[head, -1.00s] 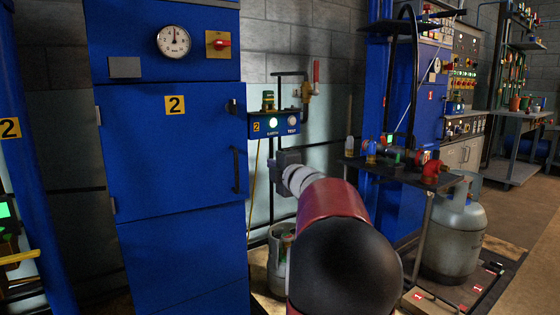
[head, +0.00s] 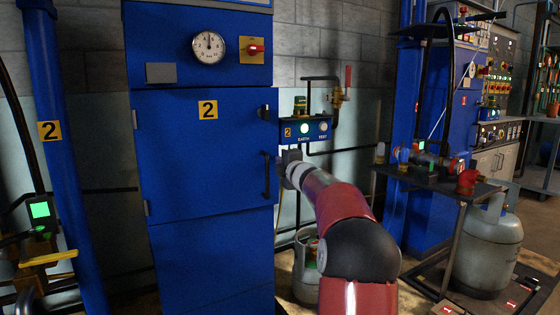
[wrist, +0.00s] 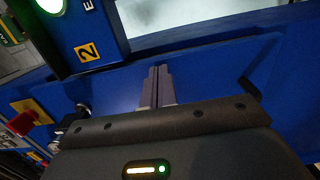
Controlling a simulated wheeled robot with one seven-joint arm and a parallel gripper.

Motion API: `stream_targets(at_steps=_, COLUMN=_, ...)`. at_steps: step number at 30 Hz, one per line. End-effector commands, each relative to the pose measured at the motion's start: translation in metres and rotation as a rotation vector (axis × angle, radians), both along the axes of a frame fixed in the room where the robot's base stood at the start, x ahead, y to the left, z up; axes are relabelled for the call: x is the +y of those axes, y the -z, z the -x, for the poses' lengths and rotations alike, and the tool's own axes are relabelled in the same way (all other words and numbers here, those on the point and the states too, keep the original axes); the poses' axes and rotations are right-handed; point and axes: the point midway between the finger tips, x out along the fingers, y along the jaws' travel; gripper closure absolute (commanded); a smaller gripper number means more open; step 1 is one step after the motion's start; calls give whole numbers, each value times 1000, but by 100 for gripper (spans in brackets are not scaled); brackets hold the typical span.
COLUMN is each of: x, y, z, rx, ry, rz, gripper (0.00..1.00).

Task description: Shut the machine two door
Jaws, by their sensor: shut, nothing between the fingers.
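The machine two door (head: 205,165) is a blue panel with a yellow "2" label and a black vertical handle (head: 266,176) near its right edge. It stands in or very near its frame; I cannot tell if it is fully flush. My gripper (head: 282,162) is at the door's right edge, just right of the handle. In the wrist view, my gripper's fingers (wrist: 157,84) are together and empty before a blue surface. The handle (wrist: 250,88) shows to their right there. Whether the fingertips touch the door is unclear.
Above the door are a round gauge (head: 208,47) and a red switch (head: 255,49). A blue control box (head: 306,130) with lit buttons is right of the door. A trolley (head: 455,187) and a gas cylinder (head: 488,250) stand at right. A blue post (head: 58,160) stands at left.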

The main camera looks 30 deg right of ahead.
Motion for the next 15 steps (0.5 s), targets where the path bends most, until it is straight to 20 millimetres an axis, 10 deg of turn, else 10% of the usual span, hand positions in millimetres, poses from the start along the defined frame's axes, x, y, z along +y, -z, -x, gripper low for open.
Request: stream_targets(at_steps=15, x=-2, y=-2, z=-10, rx=0, ry=-1, rz=-1, gripper=100)
